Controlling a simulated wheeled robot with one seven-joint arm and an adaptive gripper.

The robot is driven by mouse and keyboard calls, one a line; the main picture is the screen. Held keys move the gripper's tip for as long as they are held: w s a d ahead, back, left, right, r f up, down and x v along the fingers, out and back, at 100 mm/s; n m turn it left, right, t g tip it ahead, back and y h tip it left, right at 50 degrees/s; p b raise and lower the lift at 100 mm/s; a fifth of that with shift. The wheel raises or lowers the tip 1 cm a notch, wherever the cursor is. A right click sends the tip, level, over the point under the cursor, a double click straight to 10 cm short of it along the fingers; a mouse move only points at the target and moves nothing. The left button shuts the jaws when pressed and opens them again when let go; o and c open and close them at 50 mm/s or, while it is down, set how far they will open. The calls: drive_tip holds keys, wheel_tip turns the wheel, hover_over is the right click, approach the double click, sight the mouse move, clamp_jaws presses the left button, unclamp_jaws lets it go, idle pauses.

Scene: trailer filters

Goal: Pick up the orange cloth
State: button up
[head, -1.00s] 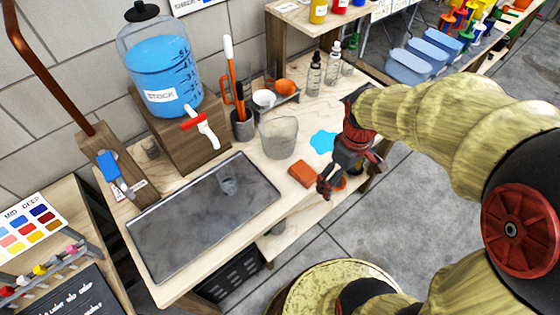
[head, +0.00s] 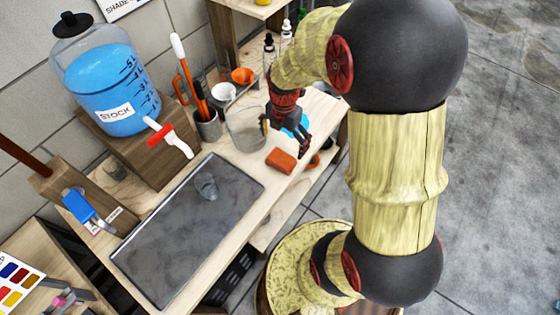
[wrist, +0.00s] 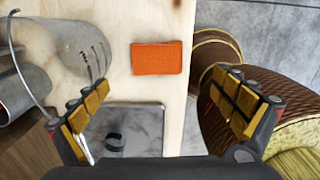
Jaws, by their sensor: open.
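The orange cloth (head: 281,160) is a small folded rectangle lying flat on the wooden bench near its front edge. In the wrist view the cloth (wrist: 157,57) lies beyond my fingers, between them from side to side and nearer the top of the picture. My gripper (head: 285,132) is above the bench just behind the cloth in the head view. In the wrist view my gripper (wrist: 165,112) is open and empty, its yellow-padded fingers wide apart. The cloth is apart from both fingers.
A clear beaker (head: 246,128) stands close to the left of my gripper. A grey metal tray (head: 160,262) lies left of the cloth. A blue puddle (head: 296,123) is partly hidden behind my gripper. A stock water jug (head: 108,85) stands on a wooden block at the back.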

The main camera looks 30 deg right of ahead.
drive_tip(key=b, duration=0.1)
hover_over(281, 159)
drive_tip(key=f, duration=0.5)
drive_tip(key=shift+s+d, duration=0.2)
drive_tip(key=shift+s, duration=0.05)
drive_tip(key=f+b, duration=0.1)
drive_tip(key=f, duration=0.2)
drive_tip(key=f+b, duration=0.1)
drive_tip(key=f, duration=0.1)
drive_tip(key=shift+w+a+f+b, duration=0.15)
drive_tip(key=shift+w+b, duration=0.1)
drive_tip(key=shift+b, duration=0.1)
drive_tip(key=shift+c, duration=0.5)
drive_tip(key=c, duration=1.1)
drive_tip(key=shift+c, duration=0.2)
